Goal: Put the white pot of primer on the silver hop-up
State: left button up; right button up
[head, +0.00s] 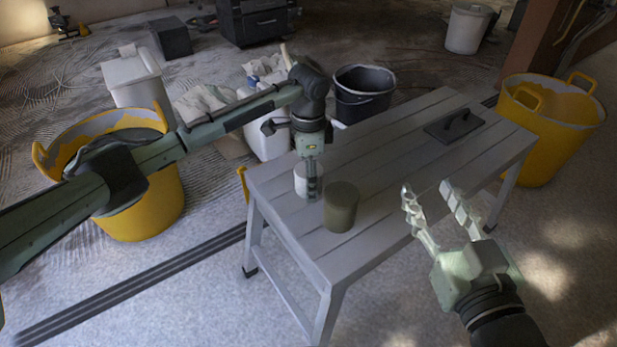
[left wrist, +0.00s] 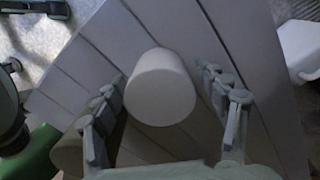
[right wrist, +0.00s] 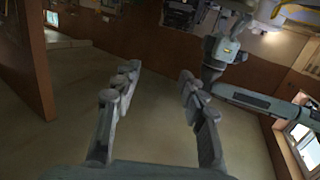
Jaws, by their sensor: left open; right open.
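The silver hop-up (head: 395,150) is a slatted grey platform on legs in the middle of the head view. The white pot of primer (head: 300,184) stands upright on its near left part, partly hidden by my left gripper (head: 312,188). In the left wrist view the white pot (left wrist: 160,90) shows between the two spread fingers of my left gripper (left wrist: 168,90), which point down over the platform. Whether they touch it I cannot tell. My right gripper (head: 431,190) is open and empty, off the hop-up's front right side.
An olive pot (head: 341,208) stands right beside the white one on the hop-up. A dark trowel (head: 455,125) lies at its far right end. Yellow tubs (head: 150,205) (head: 545,145) stand left and right, a black bucket (head: 363,95) behind. The platform's middle is clear.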

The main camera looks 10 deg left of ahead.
pick_arm(q)
jog(key=shift+r, duration=0.1)
notch_tip(320, 180, up, 11)
jog(key=shift+r+p, duration=0.1)
jog(key=shift+p, duration=0.85)
jog(key=shift+r, duration=0.5)
pick_arm(e)
jog(key=s+d+f+g+h, duration=0.2)
jog(key=d+f+g+h, duration=0.1)
jog(key=f, duration=0.6)
jog(key=shift+s+d+m+g, duration=0.15)
jog(key=shift+d+m+g, duration=0.15)
jog(key=shift+d+g, duration=0.85)
jog(key=shift+d+t, duration=0.25)
